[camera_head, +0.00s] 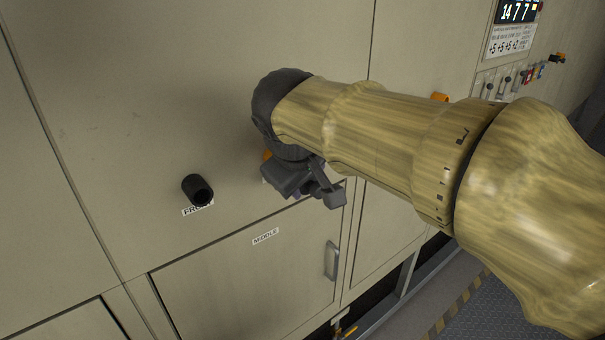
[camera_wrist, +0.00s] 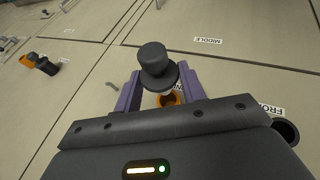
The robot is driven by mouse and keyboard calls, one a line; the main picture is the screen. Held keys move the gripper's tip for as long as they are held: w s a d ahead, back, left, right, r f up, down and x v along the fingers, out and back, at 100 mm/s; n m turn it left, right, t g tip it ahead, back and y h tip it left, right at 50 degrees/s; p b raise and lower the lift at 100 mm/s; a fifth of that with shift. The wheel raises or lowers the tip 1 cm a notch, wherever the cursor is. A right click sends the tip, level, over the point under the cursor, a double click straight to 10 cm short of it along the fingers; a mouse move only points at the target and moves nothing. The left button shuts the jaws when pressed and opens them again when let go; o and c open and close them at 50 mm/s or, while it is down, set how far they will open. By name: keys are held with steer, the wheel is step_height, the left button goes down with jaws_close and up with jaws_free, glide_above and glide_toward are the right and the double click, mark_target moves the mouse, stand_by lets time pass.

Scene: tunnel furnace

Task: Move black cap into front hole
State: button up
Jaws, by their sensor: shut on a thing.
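The black cap (camera_wrist: 155,60) is between the two purple fingers of my gripper (camera_wrist: 158,88) in the wrist view, and the fingers are shut on it. An orange-rimmed hole (camera_wrist: 168,101) shows just below the cap. I cannot tell whether the cap's lower end is clear of it. The front hole (camera_wrist: 287,131) is a dark open tube at the right edge, beside its FRONT label. In the head view the front hole (camera_head: 198,190) is left of my gripper (camera_head: 322,190), which is close to the panel. The cap is hard to make out there.
Another orange fitting with a black end (camera_wrist: 41,64) is at the left in the wrist view. The door marked MIDDLE (camera_head: 250,280) has a protruding handle (camera_head: 331,260). An orange fitting (camera_head: 440,97) shows above my arm. The panel around the front hole is clear.

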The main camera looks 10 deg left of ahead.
steer(key=s+d+b, duration=0.2)
steer(key=s+d, duration=0.3)
steer(key=d, duration=0.1)
steer(key=shift+s, duration=0.15)
steer(key=w+a+f+m+h, duration=0.15)
steer(key=w+f, duration=0.25)
steer(key=f, duration=0.7)
steer(key=w+a+f+m+h, duration=0.1)
steer(key=w+f+m, duration=0.15)
steer(key=f, duration=0.85)
steer(key=w+a+f+m+h, duration=0.1)
steer(key=w+f, duration=0.3)
steer(key=f, duration=0.7)
steer(key=w+d+f+m+g+h, duration=0.1)
steer(key=d+f+m, duration=0.1)
steer(key=d+f, duration=0.35)
steer(key=w+d+f+m+g, duration=0.1)
steer(key=d+f+m, duration=0.15)
steer(key=f, duration=0.55)
steer(key=d+f+m+h, duration=0.1)
steer(key=d+f, duration=0.3)
steer(key=d, duration=0.3)
steer(key=s+d+f+m+g, duration=0.1)
steer(key=d+f, duration=0.3)
steer(key=d, duration=0.3)
steer(key=shift+d+f+h, duration=0.25)
steer(key=shift+f+h, duration=0.1)
steer(key=shift+a+m, duration=0.1)
steer(key=shift+m, duration=0.15)
